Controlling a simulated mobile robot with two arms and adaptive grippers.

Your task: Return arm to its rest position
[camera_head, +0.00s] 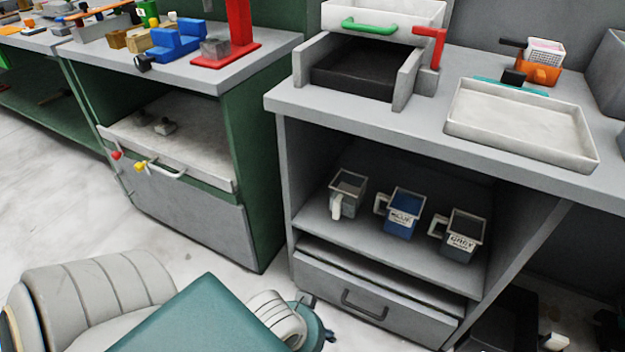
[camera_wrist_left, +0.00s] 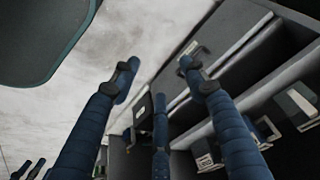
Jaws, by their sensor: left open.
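My left arm (camera_head: 95,295) comes in low from the left in the head view, with white ribbed segments. A white ribbed part (camera_head: 278,318) of it shows again beyond my teal body panel. My left gripper (camera_wrist_left: 160,75) shows in the left wrist view with its dark blue fingers spread apart and nothing between them. It appears over the floor and the grey cabinet front. In the head view its fingers are mostly hidden behind my body. My right gripper is in neither view.
The grey cabinet (camera_head: 377,275) holds a grey mug (camera_head: 347,187), a blue mug (camera_head: 403,212) and a dark mug (camera_head: 462,238) on its open shelf. Its drawer (camera_head: 350,307) has a dark handle. A white tray (camera_head: 520,125) sits on top. The pale floor (camera_head: 60,200) is clear at left.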

